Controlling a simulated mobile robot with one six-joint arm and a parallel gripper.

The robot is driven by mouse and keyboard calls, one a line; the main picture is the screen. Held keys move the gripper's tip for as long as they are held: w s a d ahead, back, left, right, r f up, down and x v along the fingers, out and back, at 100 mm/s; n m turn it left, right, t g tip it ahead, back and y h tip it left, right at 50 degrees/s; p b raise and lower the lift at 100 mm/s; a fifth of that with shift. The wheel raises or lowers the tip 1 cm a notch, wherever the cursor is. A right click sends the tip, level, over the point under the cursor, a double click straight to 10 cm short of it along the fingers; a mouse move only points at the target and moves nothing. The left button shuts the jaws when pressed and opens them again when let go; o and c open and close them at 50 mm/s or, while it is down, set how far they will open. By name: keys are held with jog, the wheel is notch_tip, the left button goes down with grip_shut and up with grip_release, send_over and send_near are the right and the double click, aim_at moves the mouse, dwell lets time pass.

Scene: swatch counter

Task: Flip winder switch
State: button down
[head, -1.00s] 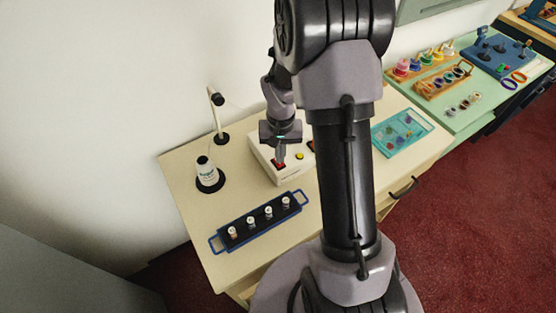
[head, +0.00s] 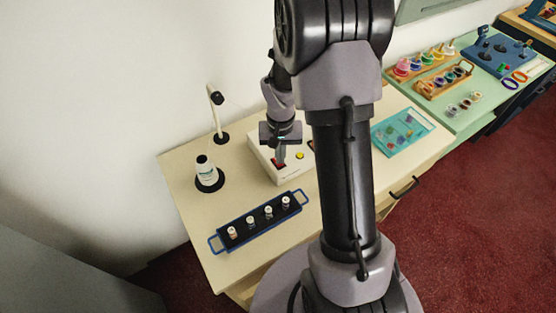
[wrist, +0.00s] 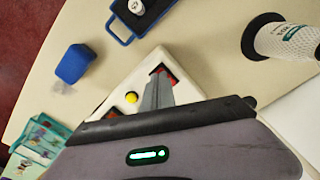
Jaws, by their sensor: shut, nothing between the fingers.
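The winder (head: 264,162) is a white box on the cream counter, partly hidden behind my gripper and arm. It has a red rocker switch (head: 279,164) in a dark frame and a yellow button (head: 300,156). In the wrist view the red switch (wrist: 166,76) and the yellow button (wrist: 131,97) show on the white top (wrist: 118,101). My gripper (head: 281,160) points down with its fingers together and empty. In the wrist view its fingertips (wrist: 157,83) are at the red switch and cover part of it. I cannot tell whether they touch it.
A thread cone (head: 206,170) stands on a black base at the left, below a thread guide post (head: 217,115). A blue-handled tray (head: 258,222) with several small spools lies in front. A teal tray (head: 402,132) lies right of my arm. A blue block (wrist: 75,63) shows in the wrist view.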

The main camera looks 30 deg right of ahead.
jog(key=shift+f+b, duration=0.4)
jog(key=shift+f, duration=0.1)
jog(key=shift+r, duration=0.1)
notch_tip(320, 180, up, 7)
jog(key=p, duration=0.5)
dwell(0.4)
